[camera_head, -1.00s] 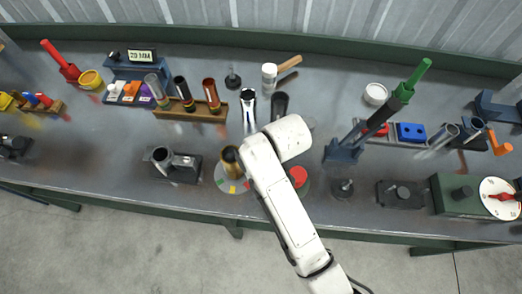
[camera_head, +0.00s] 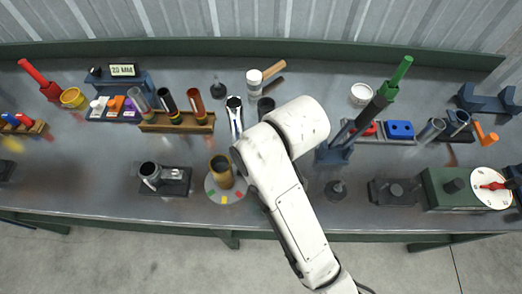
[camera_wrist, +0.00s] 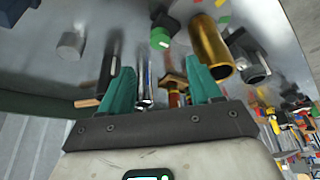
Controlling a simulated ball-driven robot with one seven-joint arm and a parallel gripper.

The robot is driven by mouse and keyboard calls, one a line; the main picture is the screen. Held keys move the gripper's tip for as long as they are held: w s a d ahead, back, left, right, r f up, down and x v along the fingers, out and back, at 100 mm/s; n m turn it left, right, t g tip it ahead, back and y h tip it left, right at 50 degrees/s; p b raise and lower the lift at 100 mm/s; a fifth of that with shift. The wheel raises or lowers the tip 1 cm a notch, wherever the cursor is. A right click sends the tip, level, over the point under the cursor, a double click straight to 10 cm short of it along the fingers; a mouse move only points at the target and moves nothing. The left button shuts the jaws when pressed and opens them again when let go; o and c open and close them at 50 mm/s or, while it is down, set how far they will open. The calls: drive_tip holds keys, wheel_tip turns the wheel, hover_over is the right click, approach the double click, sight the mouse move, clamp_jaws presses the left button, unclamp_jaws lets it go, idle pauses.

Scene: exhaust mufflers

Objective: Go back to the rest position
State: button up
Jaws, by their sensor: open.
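My gripper (camera_wrist: 162,88) shows in the wrist view with two teal fingers spread apart and nothing between them. A chrome tube (camera_wrist: 145,80) and a dark tube (camera_wrist: 108,72) show beyond the fingers, apart from them as far as I can tell. A brass cylinder (camera_wrist: 210,46) stands beyond the right finger. In the head view my white arm reaches over the bench, and its end hides the gripper. There the brass cylinder (camera_head: 221,170) stands on a round disc with coloured patches (camera_head: 226,196), left of my arm. The chrome tube (camera_head: 235,115) stands behind it.
A wooden rack (camera_head: 177,126) of tubes is at the left. A tall green-topped tool (camera_head: 388,88) leans on a dark stand right of my arm. A green box with a dial (camera_head: 458,187) is at the far right. The front bench edge is clear.

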drive_tip(key=shift+s+d+r, duration=0.1)
drive_tip(key=shift+r, duration=0.2)
idle(0.4)
drive_tip(key=s+d+f+m+t+h, duration=0.1)
drive_tip(key=s+d+f+m, duration=0.2)
drive_tip(key=d, duration=0.6)
drive_tip(key=s+d+f+m+h, duration=0.1)
drive_tip(key=s+d+m, duration=0.1)
drive_tip(key=s+d, duration=0.45)
drive_tip(key=s+d+f+m+t+h, duration=0.1)
drive_tip(key=s+d+f+m, duration=0.15)
drive_tip(key=d, duration=0.75)
drive_tip(key=s+d+f+m+g+b, duration=0.1)
drive_tip(key=s+f+g+b, duration=0.3)
drive_tip(key=s+f, duration=0.6)
drive_tip(key=shift+s+d+m, duration=0.35)
drive_tip(key=shift+s+d, duration=0.2)
idle(1.3)
